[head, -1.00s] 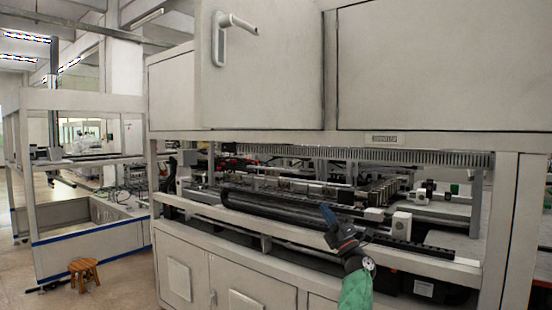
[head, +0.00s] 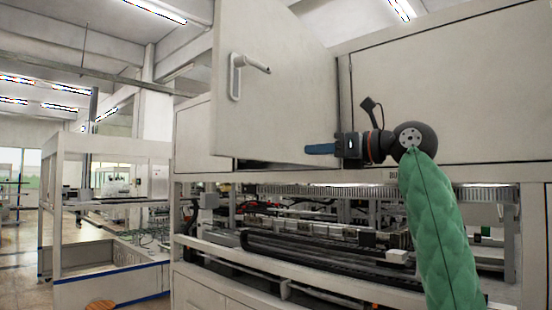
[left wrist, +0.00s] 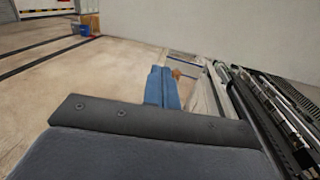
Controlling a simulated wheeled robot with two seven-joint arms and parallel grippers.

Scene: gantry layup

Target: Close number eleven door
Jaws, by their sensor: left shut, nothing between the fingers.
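A large white cabinet door (head: 275,95) with a lever handle (head: 236,76) stands swung open towards me from the upper cabinet, hinged on its right side. No number is readable on it. My left gripper (head: 308,149) has blue fingers, shut and empty, pointing left at the door's lower edge near the hinge side. I cannot tell if they touch the door. In the left wrist view the blue fingers (left wrist: 162,88) show together, with a pale panel (left wrist: 230,35) beyond, likely the door. My right gripper is not in view.
A closed white panel (head: 440,90) lies right of the open door. Below is the open machine bay with black rails (head: 300,250). A wooden stool (head: 100,305) and a white frame (head: 100,245) stand at left. Floor at far left is clear.

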